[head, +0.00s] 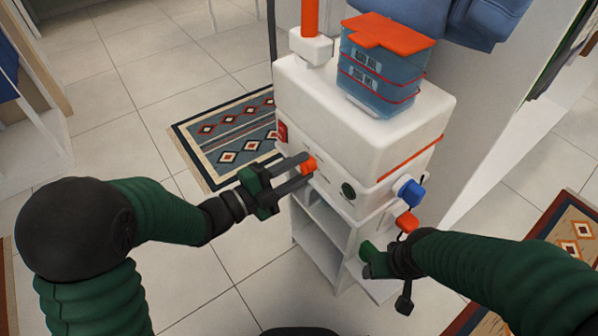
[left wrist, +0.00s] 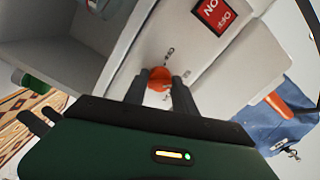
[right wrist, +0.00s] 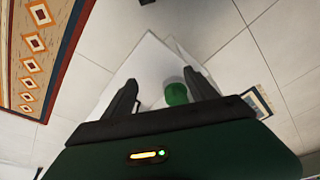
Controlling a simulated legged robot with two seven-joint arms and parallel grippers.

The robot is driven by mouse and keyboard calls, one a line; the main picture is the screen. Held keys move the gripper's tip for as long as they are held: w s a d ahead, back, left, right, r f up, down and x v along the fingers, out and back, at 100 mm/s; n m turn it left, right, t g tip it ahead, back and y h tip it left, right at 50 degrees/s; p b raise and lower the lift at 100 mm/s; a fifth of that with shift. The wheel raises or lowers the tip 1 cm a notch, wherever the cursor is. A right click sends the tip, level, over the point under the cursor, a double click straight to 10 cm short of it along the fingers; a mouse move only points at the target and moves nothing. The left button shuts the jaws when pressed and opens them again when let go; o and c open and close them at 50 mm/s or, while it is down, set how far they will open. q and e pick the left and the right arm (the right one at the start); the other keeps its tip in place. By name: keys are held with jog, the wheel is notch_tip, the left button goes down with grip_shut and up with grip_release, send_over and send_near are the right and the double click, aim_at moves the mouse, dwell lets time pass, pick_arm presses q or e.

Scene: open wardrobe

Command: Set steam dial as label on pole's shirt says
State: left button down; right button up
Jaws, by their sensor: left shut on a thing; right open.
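The white steamer (head: 430,110) stands at the centre of the head view, with an orange dial (head: 309,165) on its front. My left gripper (head: 303,170) is shut on this dial; the left wrist view shows the dial (left wrist: 160,78) between its fingers, with small dark marks around it. An orange pole (head: 310,18) rises from the top. A blue garment (head: 475,15) is cut by the top edge; I cannot see its label. My right gripper (head: 378,264) is open low beside the steamer; its fingers show in the right wrist view (right wrist: 163,98).
A blue water tank (head: 380,75) sits on top of the steamer. A red sticker (left wrist: 215,14) is near the dial. A blue knob (head: 410,192) is on the side. A green cylinder (right wrist: 176,94) is near my right fingers. Patterned rugs (head: 235,140) lie on the tiles.

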pick_arm(q)
jog(key=shift+s+f, duration=0.1)
jog(key=shift+f, duration=0.05)
dwell(0.4)
jog(key=c, duration=1.3)
grip_release()
jog(key=shift+o, duration=1.3)
jog(key=p+v, duration=0.4)
jog(key=v, duration=1.2)
jog(key=shift+s+a+p, duration=0.2)
jog(key=shift+a+p, duration=0.2)
